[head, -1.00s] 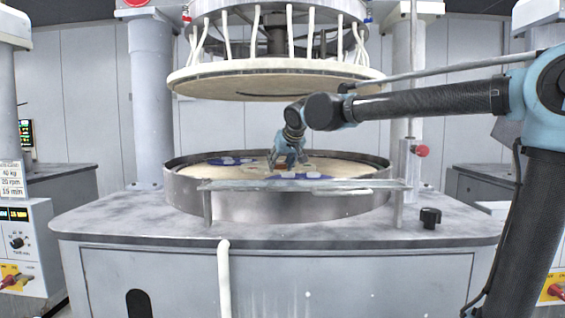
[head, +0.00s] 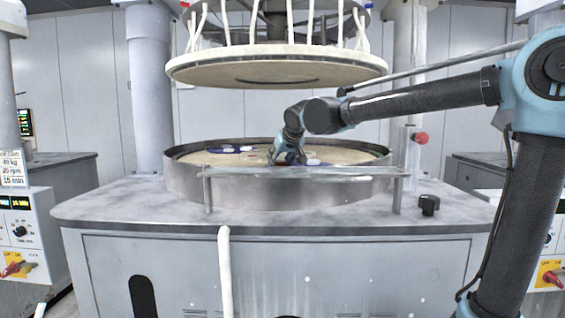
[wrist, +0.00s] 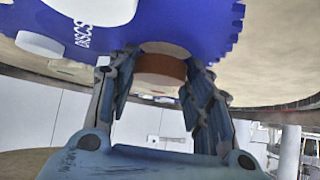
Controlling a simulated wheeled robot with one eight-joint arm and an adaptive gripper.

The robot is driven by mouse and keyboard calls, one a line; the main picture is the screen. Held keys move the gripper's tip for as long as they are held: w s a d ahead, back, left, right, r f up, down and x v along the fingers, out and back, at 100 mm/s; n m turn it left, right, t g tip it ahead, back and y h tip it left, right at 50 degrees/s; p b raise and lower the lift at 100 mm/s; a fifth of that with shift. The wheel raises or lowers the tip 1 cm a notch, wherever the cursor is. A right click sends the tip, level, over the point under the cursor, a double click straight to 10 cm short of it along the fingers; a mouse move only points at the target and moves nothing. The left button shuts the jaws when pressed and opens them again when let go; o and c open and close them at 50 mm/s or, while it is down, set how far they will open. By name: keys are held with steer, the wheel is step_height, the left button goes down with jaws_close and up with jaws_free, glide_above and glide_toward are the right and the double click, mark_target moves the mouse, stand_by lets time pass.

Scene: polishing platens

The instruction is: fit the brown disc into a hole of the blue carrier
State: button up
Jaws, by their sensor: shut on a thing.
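My gripper (wrist: 160,85) is shut on the brown disc (wrist: 160,69), which sits between its two fingers in the wrist view. The disc's side is brown and its flat face is greyish. A toothed blue carrier (wrist: 205,35) with white printing spreads behind and above the disc in that view. I cannot tell whether the disc touches the carrier. In the head view my gripper (head: 288,156) is low inside the round basin, and the disc is too small to make out. A blue carrier (head: 231,150) lies left of the gripper there, seen nearly edge-on.
The basin's metal rim (head: 190,185) surrounds the pale platen. A bar (head: 305,172) crosses its front. A large upper plate (head: 275,68) hangs above my arm. In the wrist view a white disc (wrist: 40,44) lies by the carrier.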

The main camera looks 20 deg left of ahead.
steer(key=shift+s+d+f, duration=0.15)
steer(key=shift+f, duration=0.25)
steer(key=o, duration=1.1)
steer(key=shift+o, duration=0.2)
steer(key=shift+f, duration=0.15)
